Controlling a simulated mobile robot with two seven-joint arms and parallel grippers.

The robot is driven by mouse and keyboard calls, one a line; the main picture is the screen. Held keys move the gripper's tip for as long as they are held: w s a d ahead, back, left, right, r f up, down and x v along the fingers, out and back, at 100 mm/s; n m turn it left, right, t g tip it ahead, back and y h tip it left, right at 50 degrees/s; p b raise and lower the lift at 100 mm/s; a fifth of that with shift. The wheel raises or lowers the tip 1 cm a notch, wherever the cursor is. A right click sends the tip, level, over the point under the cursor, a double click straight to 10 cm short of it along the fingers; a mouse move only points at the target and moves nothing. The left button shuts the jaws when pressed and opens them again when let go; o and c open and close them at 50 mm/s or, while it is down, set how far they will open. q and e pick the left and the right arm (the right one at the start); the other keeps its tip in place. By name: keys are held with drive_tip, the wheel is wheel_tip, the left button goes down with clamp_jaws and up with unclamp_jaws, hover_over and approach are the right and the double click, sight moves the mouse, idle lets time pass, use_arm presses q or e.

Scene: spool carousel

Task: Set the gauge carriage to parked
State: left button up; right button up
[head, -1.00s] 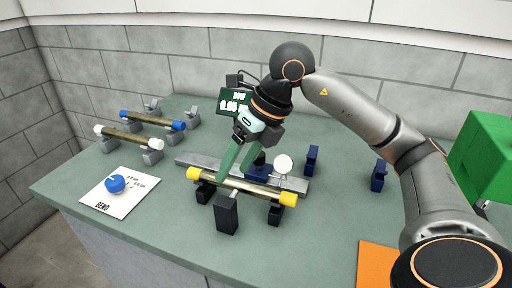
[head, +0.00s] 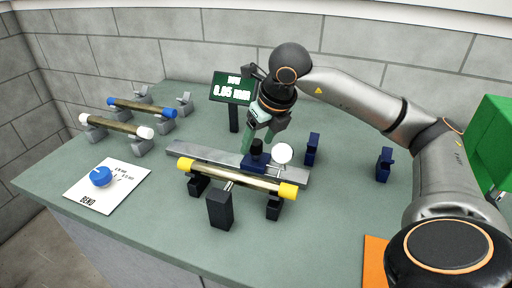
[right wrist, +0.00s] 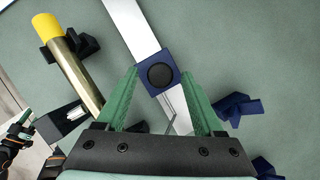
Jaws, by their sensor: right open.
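The gauge carriage (head: 254,164) is a dark blue block with a black knob (head: 257,147) on top, sitting on a grey rail (head: 200,154). A round white dial (head: 282,154) stands at its right side. My right gripper (head: 257,146) is open above and slightly behind the carriage in the head view. In the right wrist view, the carriage (right wrist: 158,78) and its round knob lie between the open green fingertips (right wrist: 160,72), apart from them as far as I can tell. What looks like my left gripper (right wrist: 22,122) shows small at the lower left there.
A brass tube with yellow ends (head: 238,179) lies on black supports in front of the rail. Dark blue brackets (head: 312,150) (head: 384,165) stand to the right. A display (head: 233,90) stands behind. Two more tubes and a white card with a blue knob (head: 101,176) are at left.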

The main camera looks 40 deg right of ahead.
drive_tip(key=shift+x, duration=1.2)
clamp_jaws()
idle(0.6)
